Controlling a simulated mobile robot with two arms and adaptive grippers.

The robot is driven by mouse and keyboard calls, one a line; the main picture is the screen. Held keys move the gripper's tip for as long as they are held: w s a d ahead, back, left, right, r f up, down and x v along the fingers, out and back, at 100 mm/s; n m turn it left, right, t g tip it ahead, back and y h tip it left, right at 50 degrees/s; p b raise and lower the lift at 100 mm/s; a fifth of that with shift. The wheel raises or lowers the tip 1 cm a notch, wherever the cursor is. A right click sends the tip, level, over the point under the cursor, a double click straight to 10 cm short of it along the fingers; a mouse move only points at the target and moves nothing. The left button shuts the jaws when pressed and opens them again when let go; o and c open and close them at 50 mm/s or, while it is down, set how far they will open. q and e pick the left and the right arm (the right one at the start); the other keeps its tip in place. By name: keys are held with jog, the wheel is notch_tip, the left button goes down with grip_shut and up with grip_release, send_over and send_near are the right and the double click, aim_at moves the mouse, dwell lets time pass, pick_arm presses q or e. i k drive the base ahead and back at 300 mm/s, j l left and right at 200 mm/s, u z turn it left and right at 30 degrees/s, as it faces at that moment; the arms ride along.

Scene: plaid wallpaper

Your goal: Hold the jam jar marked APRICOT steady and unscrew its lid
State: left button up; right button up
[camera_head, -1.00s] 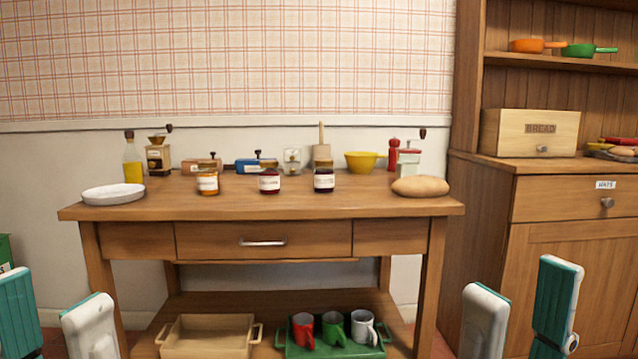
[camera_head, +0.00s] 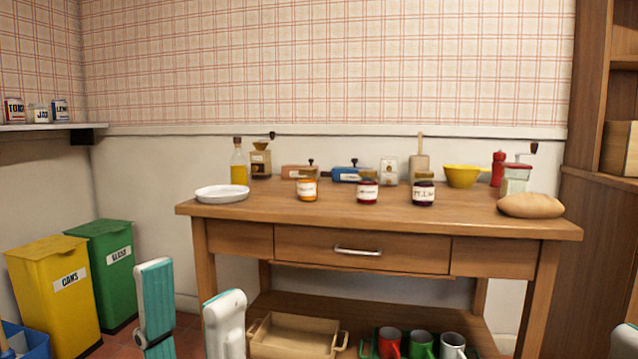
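Three jam jars with lids and white labels stand upright on the wooden table (camera_head: 330,215). The left one (camera_head: 307,191) has orange contents, the middle one (camera_head: 368,191) red, the right one (camera_head: 423,194) very dark. Their labels are too small to read, so I cannot confirm which is marked APRICOT. My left gripper (camera_head: 190,305) is low in front of the table's left part, fingers apart with nothing between them, away from the jars. Of my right gripper, only a pale finger part (camera_head: 625,341) shows at the lower right edge.
A white plate (camera_head: 222,194) lies left of the jars and a bread loaf (camera_head: 530,205) right. An oil bottle (camera_head: 239,166), grinders and a yellow bowl (camera_head: 462,176) stand behind. The tabletop before the jars is clear. Yellow (camera_head: 56,290) and green (camera_head: 102,270) bins stand left.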

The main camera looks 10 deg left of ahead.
aim_at(307, 185)
jog(key=i+j, duration=1.1)
jog(key=j, duration=0.15)
